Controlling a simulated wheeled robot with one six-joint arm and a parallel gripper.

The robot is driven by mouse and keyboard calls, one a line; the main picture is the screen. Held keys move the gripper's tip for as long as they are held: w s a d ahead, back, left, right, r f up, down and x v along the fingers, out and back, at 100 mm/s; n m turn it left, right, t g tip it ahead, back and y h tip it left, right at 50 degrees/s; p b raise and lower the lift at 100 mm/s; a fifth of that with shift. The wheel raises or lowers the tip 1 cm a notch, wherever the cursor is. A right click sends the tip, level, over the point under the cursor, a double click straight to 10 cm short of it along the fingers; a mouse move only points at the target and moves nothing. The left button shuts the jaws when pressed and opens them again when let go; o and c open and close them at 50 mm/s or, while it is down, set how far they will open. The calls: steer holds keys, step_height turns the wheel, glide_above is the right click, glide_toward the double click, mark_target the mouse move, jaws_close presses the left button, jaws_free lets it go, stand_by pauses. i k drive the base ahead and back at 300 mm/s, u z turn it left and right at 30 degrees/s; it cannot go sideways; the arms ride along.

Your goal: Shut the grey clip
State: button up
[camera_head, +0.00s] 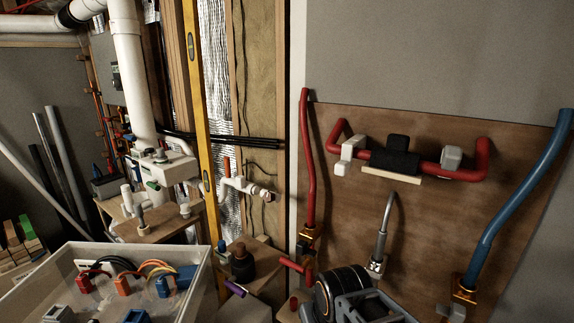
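A red pipe (470,174) is fixed across the brown board, with a black block (394,156) at its middle. A light grey clip (451,158) sits on the pipe to the right of the black block. A paler, nearly white clip (349,153) sits on the pipe at the left, its parts spread around the bend. I cannot tell for sure whether either clip is open or shut. A dark ribbed round body with a grey frame at the bottom edge looks like my gripper (374,306). It is below the pipe and apart from both clips. Its fingertips are not clear.
A red hose (309,160) and a blue hose (520,200) run down the board's sides. A metal spout (383,232) rises below the black block. A clear bin (185,262) with cables stands at lower left. The board between pipe and spout is mostly clear.

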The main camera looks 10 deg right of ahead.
mark_target(451, 159)
steer(key=z, duration=0.05)
steer(key=k, duration=0.5)
steer(key=z, duration=0.95)
steer(key=i, duration=0.75)
steer(key=u, duration=0.85)
